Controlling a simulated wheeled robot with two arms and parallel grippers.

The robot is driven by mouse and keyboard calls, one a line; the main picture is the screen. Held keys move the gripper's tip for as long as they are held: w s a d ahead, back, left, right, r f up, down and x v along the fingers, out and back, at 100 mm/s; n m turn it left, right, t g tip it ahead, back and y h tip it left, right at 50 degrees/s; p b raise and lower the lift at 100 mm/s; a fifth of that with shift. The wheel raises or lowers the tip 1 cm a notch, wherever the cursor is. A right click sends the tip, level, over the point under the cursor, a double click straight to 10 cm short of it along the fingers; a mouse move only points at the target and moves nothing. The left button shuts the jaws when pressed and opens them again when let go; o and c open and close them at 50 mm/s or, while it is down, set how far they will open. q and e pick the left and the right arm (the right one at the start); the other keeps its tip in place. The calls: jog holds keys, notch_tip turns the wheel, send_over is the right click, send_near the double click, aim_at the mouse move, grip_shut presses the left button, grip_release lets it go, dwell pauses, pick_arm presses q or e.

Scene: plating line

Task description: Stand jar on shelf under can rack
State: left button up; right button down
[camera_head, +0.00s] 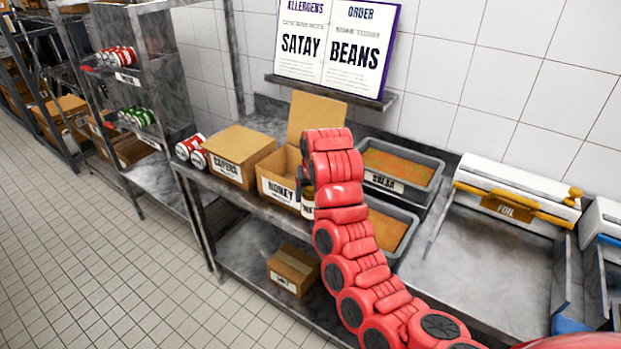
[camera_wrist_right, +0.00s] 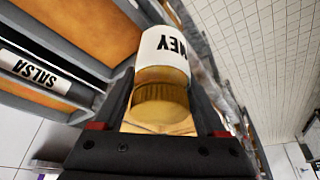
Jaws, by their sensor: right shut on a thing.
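My right gripper (camera_head: 303,182) is shut on a jar (camera_head: 308,206) beside the open honey box, in front of the salsa trays; my red right arm hides part of this. In the right wrist view the jar (camera_wrist_right: 164,58) has a white label ending in "NEY" and golden contents or lid, and sits between the dark fingers. The can rack (camera_head: 122,77) stands at left, with red cans (camera_head: 116,57) on one tier and green cans (camera_head: 136,117) below. A lower grey shelf (camera_head: 156,176) under the cans looks mostly bare. My left gripper is out of view.
A closed capers box (camera_head: 238,152) and the open honey box (camera_head: 276,188) stand on the counter, with red-and-white cans (camera_head: 190,148) at its left end. Salsa trays (camera_head: 440,171) are right. A small box (camera_head: 293,270) sits on the undershelf. The tiled floor is clear.

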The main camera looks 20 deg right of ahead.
jog(key=s+a+f, duration=0.2)
jog(key=s+f, duration=0.9)
jog(key=f, duration=0.3)
jog(key=s+a+f+n, duration=0.1)
jog(key=s+a+f, duration=0.1)
jog(key=s+f, duration=1)
notch_tip(320, 180, down, 3)
jog(key=shift+s+a+r, duration=0.1)
jog(key=shift+s+a, duration=0.15)
jog(key=shift+s, duration=0.05)
